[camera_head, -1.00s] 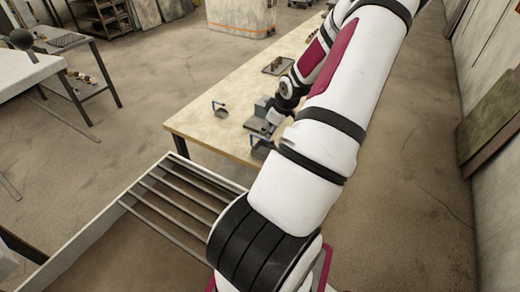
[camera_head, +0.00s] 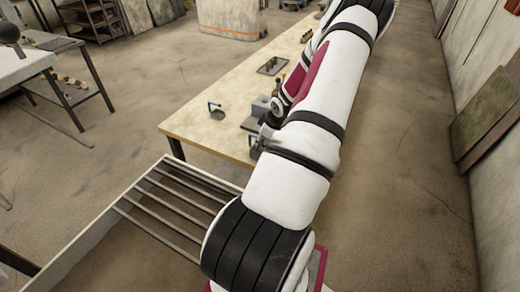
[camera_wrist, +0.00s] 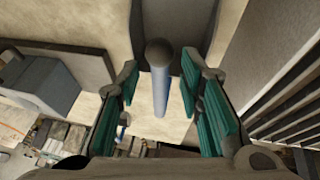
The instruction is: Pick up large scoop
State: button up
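A scoop handle (camera_wrist: 160,88), a blue-grey rod with a dark rounded end, stands between the fingers of my gripper (camera_wrist: 160,76) in the wrist view. The teal-padded fingers are apart, with visible gaps on both sides of the handle. In the head view my gripper is low over the near end of the workbench (camera_head: 215,80), mostly hidden by my arm. A dark scoop (camera_head: 256,150) shows partly beside it at the bench edge; I cannot tell for certain that its handle is the one between my fingers. A smaller scoop with a blue handle (camera_head: 215,112) lies to the left.
A grey box (camera_head: 261,106) stands close to my gripper; a blue-grey box (camera_wrist: 38,82) shows at left in the wrist view. A small tray (camera_head: 272,66) lies farther along the bench. A slatted metal frame (camera_head: 160,215) is in front. The bench's left part is clear.

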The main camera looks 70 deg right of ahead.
grip_shut()
jog(key=shift+r, duration=0.1)
